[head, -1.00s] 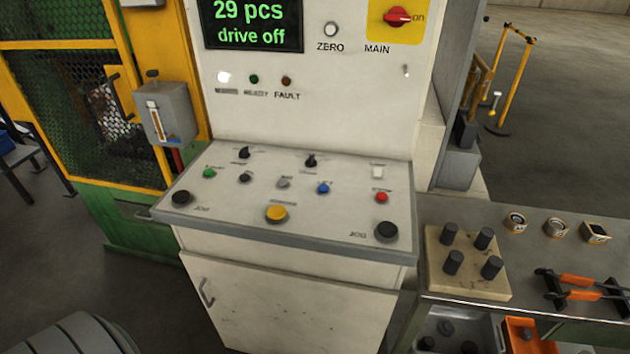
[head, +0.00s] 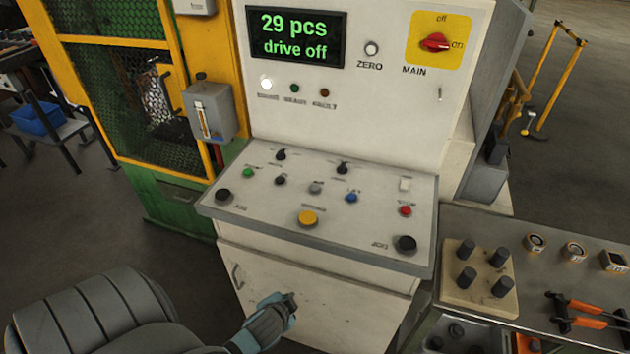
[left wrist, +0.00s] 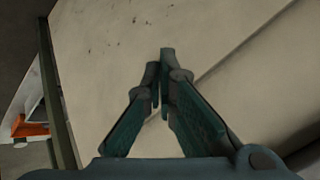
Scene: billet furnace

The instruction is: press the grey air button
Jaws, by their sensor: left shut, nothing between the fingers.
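The grey button (head: 315,188) sits on the sloped panel of the white console (head: 260,207), between a black button (head: 281,181) on its left and the blue button (head: 351,198) on its right. Its label is too blurred to read. My left gripper (head: 290,298) is in front of the console's lower cabinet, below the panel edge and well apart from the button. In the left wrist view its fingers (left wrist: 163,58) are shut and empty, with the pale cabinet front behind them. My right gripper is not in view.
The panel also carries a yellow button (head: 307,217), a red button (head: 405,210), a green button (head: 248,172) and black knobs. A bench (head: 540,262) with a peg block (head: 492,297) stands at the right. The yellow guard frame (head: 180,80) stands at the left.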

